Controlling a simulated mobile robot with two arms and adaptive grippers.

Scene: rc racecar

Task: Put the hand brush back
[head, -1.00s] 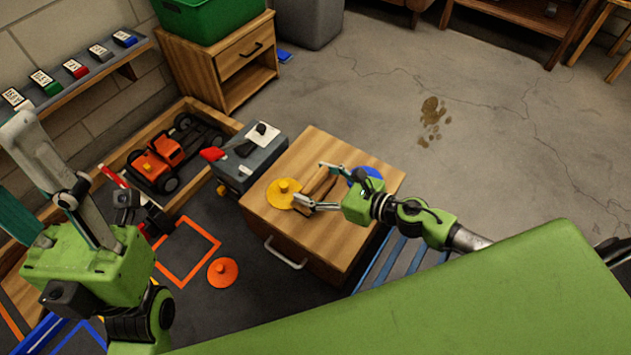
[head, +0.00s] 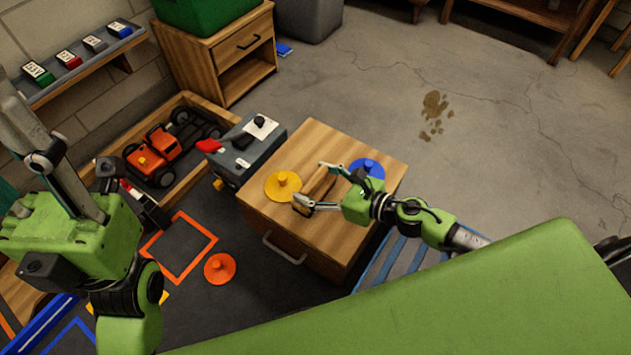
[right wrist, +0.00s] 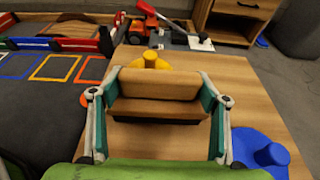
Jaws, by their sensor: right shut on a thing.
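The hand brush (head: 318,184) has a tan wooden body and sits between the fingers of my right gripper (head: 314,185), over the top of the wooden cabinet (head: 310,243). In the right wrist view the brush (right wrist: 158,85) lies across the picture with its dark bristles below. The right gripper (right wrist: 158,100) is shut on its two ends. Whether the bristles touch the cabinet top is unclear. My left arm is at the left in the head view; its dark gripper (head: 145,205) hangs over the floor mat, and its jaw opening cannot be made out.
On the cabinet top, a yellow knobbed disc (head: 283,186) is left of the brush and a blue one (head: 368,168) is right of it. An orange car (head: 160,150) stands in a wooden-edged bay. Open concrete floor lies at right.

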